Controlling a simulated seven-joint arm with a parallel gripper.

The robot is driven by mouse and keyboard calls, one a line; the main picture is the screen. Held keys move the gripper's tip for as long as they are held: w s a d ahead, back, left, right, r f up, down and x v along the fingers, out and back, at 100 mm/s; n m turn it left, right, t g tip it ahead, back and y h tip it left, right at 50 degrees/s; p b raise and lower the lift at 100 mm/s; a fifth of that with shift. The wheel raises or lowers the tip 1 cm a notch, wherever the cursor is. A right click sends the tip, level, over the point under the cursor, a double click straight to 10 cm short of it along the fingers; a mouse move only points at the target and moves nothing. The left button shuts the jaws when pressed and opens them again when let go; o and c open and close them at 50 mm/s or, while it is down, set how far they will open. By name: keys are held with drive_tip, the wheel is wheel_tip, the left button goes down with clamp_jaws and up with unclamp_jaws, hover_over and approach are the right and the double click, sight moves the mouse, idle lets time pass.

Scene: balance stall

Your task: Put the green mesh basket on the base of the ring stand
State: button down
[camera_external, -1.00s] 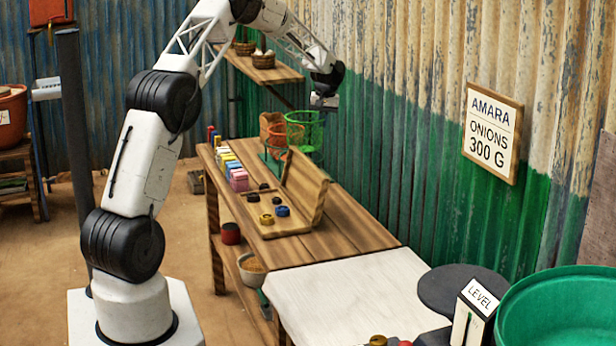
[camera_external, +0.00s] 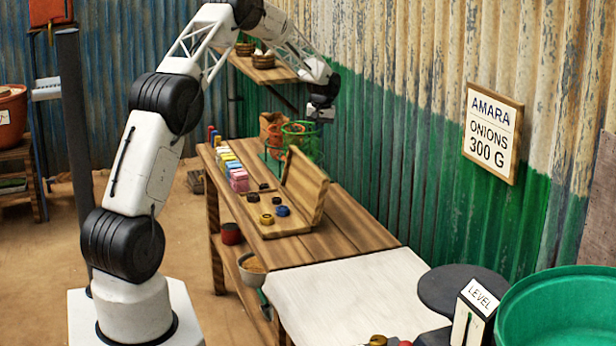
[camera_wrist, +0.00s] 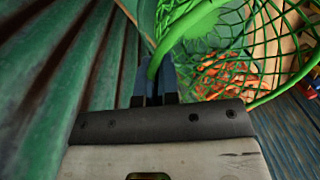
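The green mesh basket (camera_external: 300,138) hangs from my gripper (camera_external: 321,112) above the back of the wooden table, near the green wall. In the wrist view the basket (camera_wrist: 262,45) fills the upper right, and its rim runs between the fingertips of my gripper (camera_wrist: 155,82), which are closed on it. The ring stand's thin green upright (camera_external: 266,152) shows in the external view, just left of the basket. Its base is mostly hidden behind the coloured blocks and the open box. An orange mesh (camera_external: 277,138) shows behind and beside the green basket, and below it in the wrist view.
An open wooden box (camera_external: 305,190) with several weights stands in the middle of the wooden table (camera_external: 355,230). Coloured blocks (camera_external: 238,180) line its left edge. A corrugated wall (camera_external: 400,150) is close behind the basket. A shelf (camera_external: 275,76) with small baskets is above.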

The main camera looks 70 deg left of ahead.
drive_tip(key=shift+f, duration=0.85)
drive_tip(key=shift+f, duration=2)
drive_tip(key=c, duration=1.3)
unclamp_jaws()
drive_tip(key=shift+c, duration=0.2)
wheel_tip(320, 180, up, 12)
drive_tip(key=w, duration=0.1)
drive_tip(key=shift+d, duration=0.2)
